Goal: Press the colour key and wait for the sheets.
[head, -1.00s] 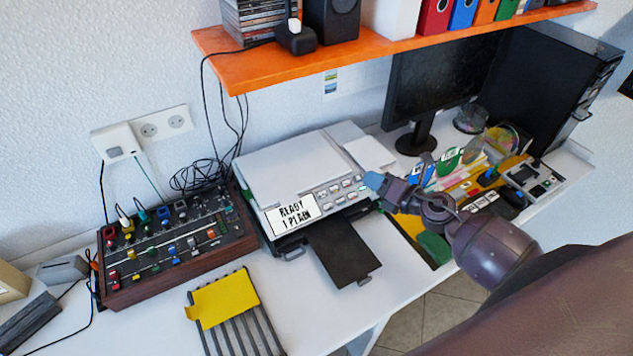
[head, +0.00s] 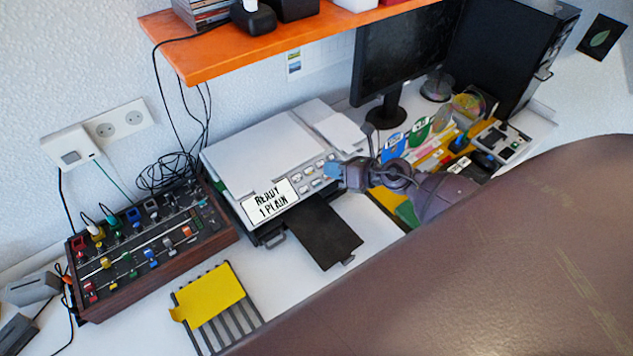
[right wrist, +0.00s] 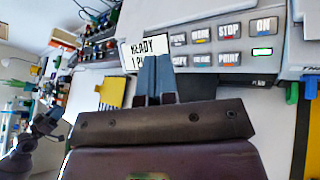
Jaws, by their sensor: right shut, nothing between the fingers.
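A white printer (head: 250,155) stands on the desk, its display (head: 270,200) reading "READY 1 PLAIN". Beside the display is a block of several grey keys (head: 309,186). In the right wrist view the STOP key (right wrist: 229,30), ON key (right wrist: 264,26) and PRINT key (right wrist: 229,60) are readable; smaller labels are blurred, so I cannot tell which is the colour key. A green light (right wrist: 262,51) glows below ON. My right gripper (head: 331,171) is shut and empty, its blue-grey fingertips at the right end of the keys; contact is unclear. It also shows in the right wrist view (right wrist: 155,75).
A dark output tray (head: 318,235) juts from the printer front, with no sheet visible on it. A yellow sheet (head: 210,292) lies on a slatted rack. A mixer (head: 150,245) stands left; a monitor (head: 400,60) and stationery stand right. An orange shelf (head: 290,40) overhangs behind.

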